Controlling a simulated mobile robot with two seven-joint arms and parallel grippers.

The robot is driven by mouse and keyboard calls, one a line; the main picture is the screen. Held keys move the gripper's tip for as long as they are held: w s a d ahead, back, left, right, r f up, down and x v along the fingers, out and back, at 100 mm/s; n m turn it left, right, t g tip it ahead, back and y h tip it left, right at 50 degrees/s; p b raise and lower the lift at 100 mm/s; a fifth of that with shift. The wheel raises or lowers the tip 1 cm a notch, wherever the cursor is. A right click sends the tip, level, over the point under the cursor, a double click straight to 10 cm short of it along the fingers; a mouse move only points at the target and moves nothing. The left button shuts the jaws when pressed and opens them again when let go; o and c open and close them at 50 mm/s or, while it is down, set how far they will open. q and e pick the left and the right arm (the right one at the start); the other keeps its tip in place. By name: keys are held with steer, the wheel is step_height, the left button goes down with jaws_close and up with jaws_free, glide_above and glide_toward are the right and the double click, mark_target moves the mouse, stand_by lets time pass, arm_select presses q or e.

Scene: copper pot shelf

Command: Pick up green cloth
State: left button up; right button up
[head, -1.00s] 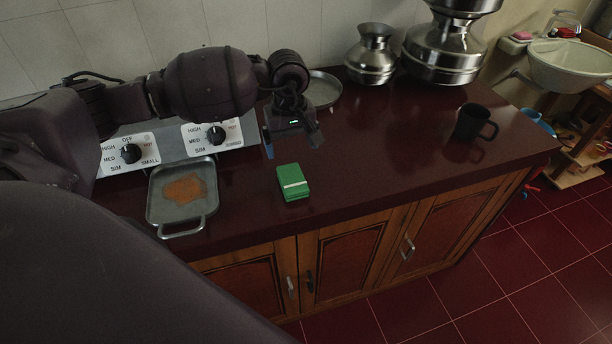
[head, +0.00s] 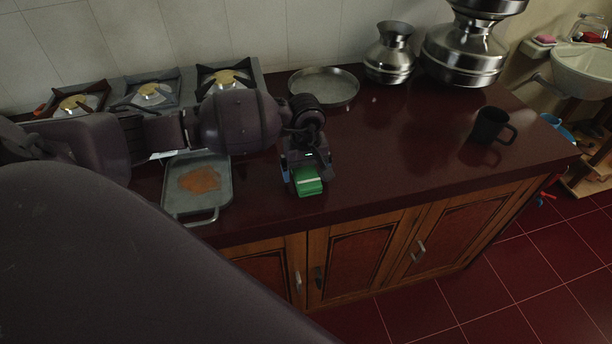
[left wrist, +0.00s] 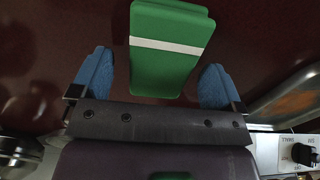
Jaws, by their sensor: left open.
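The green cloth (head: 308,181) is a small folded block with a white stripe, lying on the dark red counter near its front edge. My left gripper (head: 304,176) is over it in the head view and hides its back part. In the left wrist view the cloth (left wrist: 168,50) shows between and ahead of the two blue fingertips of the left gripper (left wrist: 155,80). The fingers are open, one on each side of the cloth's near end, with a gap on both sides. My right gripper is not in view.
A grey tray (head: 172,207) with an orange-brown patch lies left of the cloth. A stove (head: 190,84) and a round metal pan (head: 324,87) are behind. A black mug (head: 489,126) and metal pots (head: 389,55) stand to the right. The counter right of the cloth is clear.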

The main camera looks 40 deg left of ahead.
arm_select(q)
steer(key=shift+f, duration=0.3)
steer(key=c, duration=1)
